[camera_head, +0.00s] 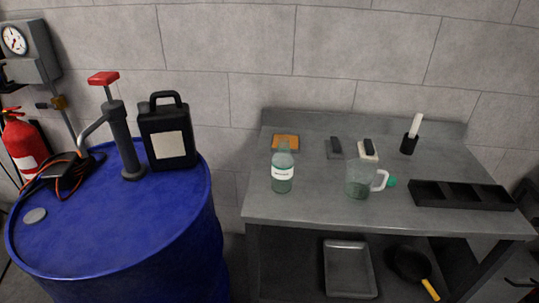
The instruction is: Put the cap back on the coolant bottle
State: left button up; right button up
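The coolant bottle (282,180), clear with greenish liquid and a white label, stands upright on the left part of the metal workbench (310,214). Its top is too small to make out clearly. A small teal-green piece (392,181), which looks like the cap, lies on the bench just right of the clear jug's handle. The clear jug (358,182) stands between the bottle and this piece, with some greenish content low inside. Neither of my grippers is in view.
An orange pad (286,142), small dark blocks (368,148) and a brush in a black cup (408,145) are at the back. A black divided tray (462,196) sits at right. A blue drum (110,225) with pump and black canister (168,135) stands left. The front bench strip is clear.

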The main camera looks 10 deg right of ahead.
aim_at(282, 174)
jog(key=k+l, duration=0.1)
jog(key=l, duration=0.3)
jog(key=k+l+u, duration=0.15)
jog(key=l, duration=0.7)
jog(key=k+l+u, duration=0.15)
jog(key=l, duration=0.25)
jog(key=k+l, duration=0.15)
jog(key=l, duration=0.25)
jog(key=k+l+u, duration=0.15)
jog(key=l, duration=0.25)
jog(key=k+l, duration=0.15)
jog(key=l, duration=0.25)
jog(key=k+l+u, duration=0.15)
jog(key=l, duration=0.2)
